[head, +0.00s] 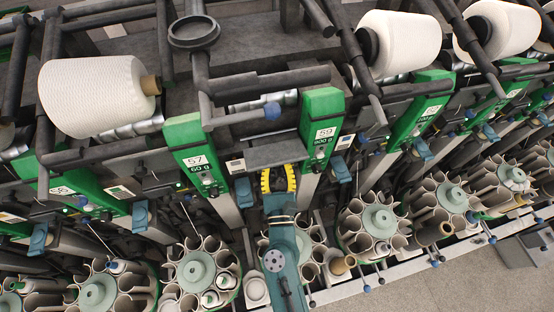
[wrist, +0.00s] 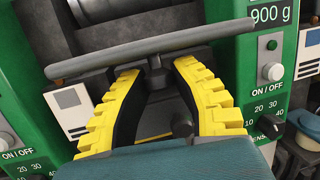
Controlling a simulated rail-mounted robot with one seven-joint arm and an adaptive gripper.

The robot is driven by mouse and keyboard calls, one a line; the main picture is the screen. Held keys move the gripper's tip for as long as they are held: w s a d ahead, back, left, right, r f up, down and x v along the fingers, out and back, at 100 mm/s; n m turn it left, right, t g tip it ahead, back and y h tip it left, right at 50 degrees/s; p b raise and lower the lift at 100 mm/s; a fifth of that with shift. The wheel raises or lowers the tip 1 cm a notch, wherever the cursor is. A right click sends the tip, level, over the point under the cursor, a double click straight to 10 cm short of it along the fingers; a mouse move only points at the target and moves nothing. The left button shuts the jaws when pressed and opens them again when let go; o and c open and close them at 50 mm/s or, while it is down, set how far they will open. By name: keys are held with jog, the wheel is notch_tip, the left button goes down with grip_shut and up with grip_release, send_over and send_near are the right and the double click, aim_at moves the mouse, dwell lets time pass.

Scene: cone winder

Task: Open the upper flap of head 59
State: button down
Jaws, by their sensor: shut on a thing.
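The green panel of head 59 (head: 322,125), marked 59 and 900 g, stands just right of my gripper (head: 278,179) in the head view. A grey flap (head: 275,153) spans the gap between this panel and the one marked 57. In the wrist view the flap (wrist: 150,53) is seen nearly edge-on as a dark, slightly tilted bar, with a short dark stem (wrist: 155,73) below it. My gripper (wrist: 157,88) has its yellow ridged fingers on either side of this stem, shut on it just under the flap. The exact contact is partly hidden.
The green panel of head 57 (head: 194,155) is close on the left. A grey bar with a blue knob (head: 272,111) lies above the flap. White yarn cones (head: 97,95) sit higher up. Round bobbin magazines (head: 378,219) crowd the space below. The floor (head: 440,285) is clear at lower right.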

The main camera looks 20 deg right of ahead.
jog(key=c, duration=0.8)
grip_release()
jog(key=v, duration=1.2)
jog(key=shift+d, duration=0.1)
